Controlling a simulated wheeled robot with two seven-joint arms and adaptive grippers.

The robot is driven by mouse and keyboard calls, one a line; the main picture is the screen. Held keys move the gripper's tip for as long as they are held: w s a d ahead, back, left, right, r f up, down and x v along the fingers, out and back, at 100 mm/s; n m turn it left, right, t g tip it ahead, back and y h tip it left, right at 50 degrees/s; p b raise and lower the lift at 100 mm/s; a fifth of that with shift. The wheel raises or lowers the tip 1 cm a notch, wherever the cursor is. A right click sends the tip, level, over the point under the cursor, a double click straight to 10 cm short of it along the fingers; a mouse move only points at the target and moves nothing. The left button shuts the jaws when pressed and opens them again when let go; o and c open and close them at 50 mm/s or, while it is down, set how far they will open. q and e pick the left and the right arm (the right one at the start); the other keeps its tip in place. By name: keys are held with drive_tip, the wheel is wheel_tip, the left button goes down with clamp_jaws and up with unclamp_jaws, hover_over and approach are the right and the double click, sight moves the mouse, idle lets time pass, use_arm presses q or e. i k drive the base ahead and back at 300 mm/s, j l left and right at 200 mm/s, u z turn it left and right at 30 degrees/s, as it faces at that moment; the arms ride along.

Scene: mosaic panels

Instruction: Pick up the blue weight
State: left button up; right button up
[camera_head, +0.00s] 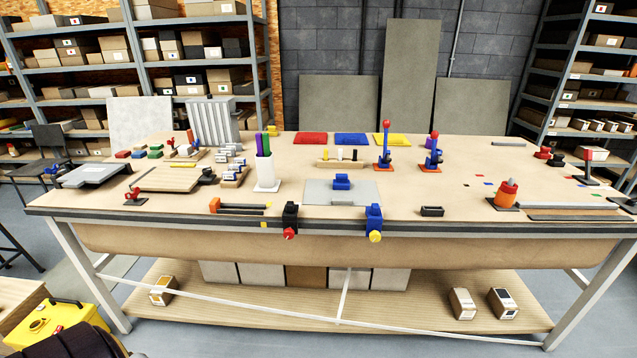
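A small blue block with a raised top, which looks like the blue weight (342,182), sits on a flat grey panel (318,194) near the middle of the workbench. Nothing touches it from above. Neither of my grippers shows in the head view, so where they are relative to the weight cannot be seen.
On the workbench (462,206), a black clamp (290,218) and a blue clamp (374,220) grip the front edge before the panel. A white holder (266,176) with coloured sticks stands left.

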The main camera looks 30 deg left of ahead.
sight(341, 182)
drive_tip(key=i+l+u, duration=0.2)
drive_tip(key=l+u, duration=0.25)
drive_tip(key=i+l+u, duration=0.15)
drive_tip(key=l+u, duration=0.5)
drive_tip(key=l, duration=0.15)
drive_tip(key=i+l+u, duration=0.2)
drive_tip(key=l, duration=0.15)
drive_tip(key=k+j, duration=0.05)
drive_tip(key=k, duration=0.05)
